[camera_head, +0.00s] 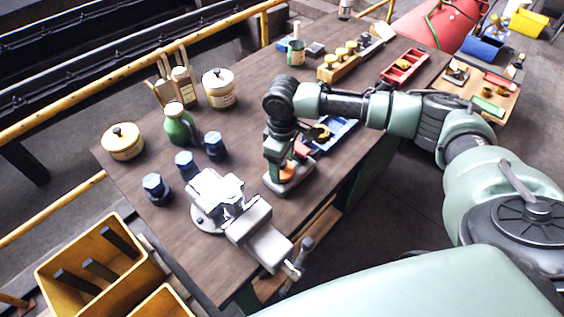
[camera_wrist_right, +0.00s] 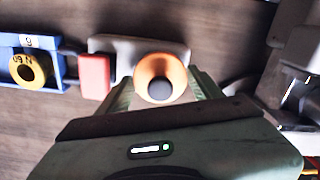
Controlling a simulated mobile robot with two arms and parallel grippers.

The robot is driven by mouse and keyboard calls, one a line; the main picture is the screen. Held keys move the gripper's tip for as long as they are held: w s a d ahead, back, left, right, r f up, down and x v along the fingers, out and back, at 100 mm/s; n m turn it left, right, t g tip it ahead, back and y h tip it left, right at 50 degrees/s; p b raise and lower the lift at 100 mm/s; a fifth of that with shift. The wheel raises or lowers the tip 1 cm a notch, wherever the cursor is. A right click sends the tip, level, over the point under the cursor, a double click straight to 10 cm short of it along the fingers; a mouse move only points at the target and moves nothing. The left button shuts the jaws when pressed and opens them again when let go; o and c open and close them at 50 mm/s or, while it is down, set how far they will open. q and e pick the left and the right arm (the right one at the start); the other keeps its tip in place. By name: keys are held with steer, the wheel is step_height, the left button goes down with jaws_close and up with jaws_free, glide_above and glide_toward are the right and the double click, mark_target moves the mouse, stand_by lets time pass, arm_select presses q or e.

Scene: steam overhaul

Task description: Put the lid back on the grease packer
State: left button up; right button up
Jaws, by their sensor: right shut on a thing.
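My right gripper (camera_head: 286,168) points down over the workbench behind the vise. In the right wrist view its green fingers (camera_wrist_right: 160,88) are shut on a round orange piece (camera_wrist_right: 152,66) with a dark round knob or centre. This may be the lid, but I cannot tell for sure. A grey plate (camera_wrist_right: 115,43) lies beneath or just beyond it; any gap is unclear. No pot can be named with certainty as the grease packer. A yellow pot (camera_head: 122,146) and a cream pot (camera_head: 218,94), both with black-knobbed tops, stand at the left. My left gripper is not in view.
A steel vise (camera_head: 232,212) stands near the front. Blue caps (camera_head: 156,189) and a green bottle (camera_head: 180,126) stand left of it. A blue tray (camera_head: 340,130) lies close beside my gripper. A red tray (camera_head: 404,66) is farther back.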

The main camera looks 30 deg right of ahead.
steer(key=p, duration=0.3)
steer(key=shift+f, duration=0.1)
stand_by(2.9)
stand_by(0.4)
steer(key=o, duration=1.6)
